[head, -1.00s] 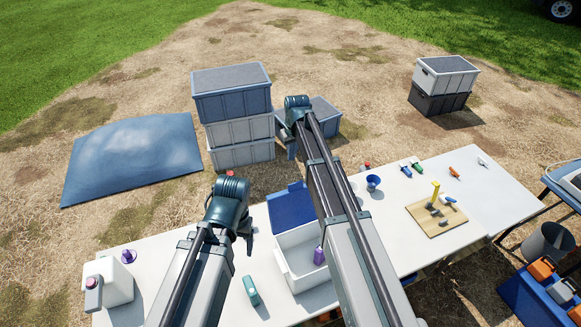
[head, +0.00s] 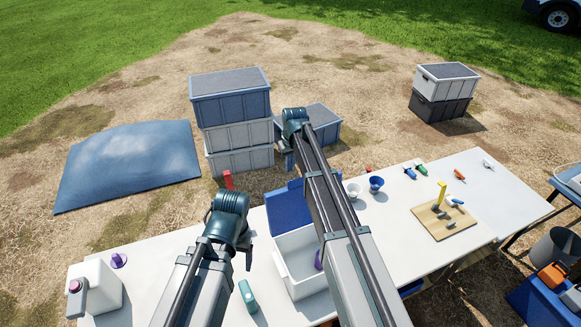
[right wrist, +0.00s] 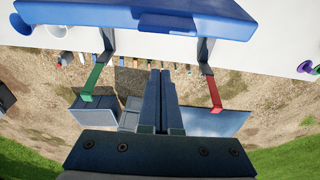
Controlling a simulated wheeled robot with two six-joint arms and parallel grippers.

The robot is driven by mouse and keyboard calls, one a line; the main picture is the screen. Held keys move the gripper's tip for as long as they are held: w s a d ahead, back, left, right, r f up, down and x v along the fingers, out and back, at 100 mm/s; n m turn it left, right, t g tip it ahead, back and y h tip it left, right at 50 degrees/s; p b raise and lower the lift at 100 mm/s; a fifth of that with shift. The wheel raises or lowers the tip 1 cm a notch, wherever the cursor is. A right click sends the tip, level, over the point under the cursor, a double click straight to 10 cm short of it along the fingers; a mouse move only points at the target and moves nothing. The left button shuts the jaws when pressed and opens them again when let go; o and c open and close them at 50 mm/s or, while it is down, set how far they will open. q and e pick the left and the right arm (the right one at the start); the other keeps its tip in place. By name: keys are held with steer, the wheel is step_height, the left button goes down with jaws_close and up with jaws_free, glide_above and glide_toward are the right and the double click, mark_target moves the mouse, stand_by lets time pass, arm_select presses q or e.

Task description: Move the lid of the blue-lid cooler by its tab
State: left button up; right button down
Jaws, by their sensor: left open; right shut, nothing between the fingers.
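The cooler (head: 284,268) is a white open box on the table. Its blue lid (head: 288,208) stands raised at the far side, partly hidden by my right arm. The lid also spans the top of the right wrist view (right wrist: 190,14), with a dark tab-like strip along its edge. My right gripper (right wrist: 160,73) is shut and empty, its fingertips just short of the lid's edge with a gap visible. In the head view my right gripper (head: 289,163) is beyond the lid. My left gripper (head: 248,262) is open and empty, left of the cooler.
A purple item (head: 318,260) is in the cooler. A teal bottle (head: 248,296) and white jug (head: 100,285) stand left; funnels (head: 376,184) and a wooden board (head: 443,220) right. Stacked crates (head: 238,130) stand behind the table. Green (right wrist: 92,82) and red (right wrist: 214,93) strips flank my right fingers.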

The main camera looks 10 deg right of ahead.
steer(key=s, duration=0.2)
steer(key=s+d, duration=0.1)
steer(key=s, duration=0.1)
steer(key=shift+f+p, duration=0.15)
steer(key=shift+p, duration=0.2)
arm_select(q)
steer(key=shift+f, duration=0.2)
arm_select(e)
steer(key=shift+w, duration=0.1)
steer(key=shift+w+f, duration=0.1)
